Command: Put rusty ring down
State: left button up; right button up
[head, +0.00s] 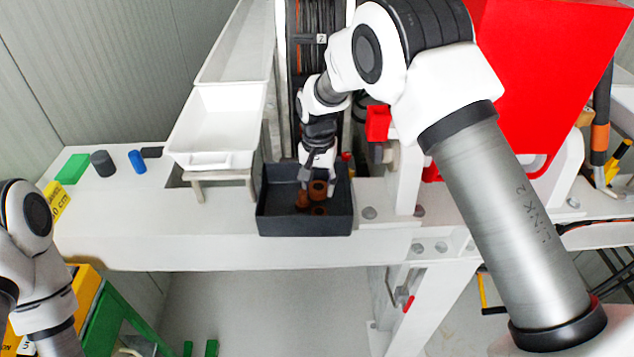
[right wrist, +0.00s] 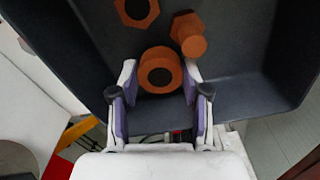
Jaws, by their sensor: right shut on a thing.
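My right gripper (head: 318,172) reaches down into a dark grey tray (head: 304,226). In the right wrist view the gripper (right wrist: 158,90) is shut on the rusty ring (right wrist: 158,53), a thick orange-brown ring with a dark hole, between its purple-lined fingers. The ring (head: 318,186) also shows below the fingers in the head view. It is over the tray floor; I cannot tell whether it touches it. My left arm shows at the left edge of the head view, but its gripper is out of view.
A rusty nut (right wrist: 149,19) and a rusty bolt (right wrist: 188,42) lie in the tray just beyond the ring. A white bin (head: 215,125) stands left of the tray. A green block (head: 73,169), a dark cylinder (head: 103,163) and a blue cylinder (head: 137,161) stand at the far left.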

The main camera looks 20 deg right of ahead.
jog(key=shift+w+f, duration=0.15)
jog(key=shift+f, duration=0.45)
jog(key=shift+s+r, duration=0.1)
jog(key=shift+s, duration=0.15)
jog(key=o, duration=1.2)
jog(key=shift+c, duration=0.2)
jog(key=shift+w+f, duration=0.15)
jog(key=shift+f, duration=0.05)
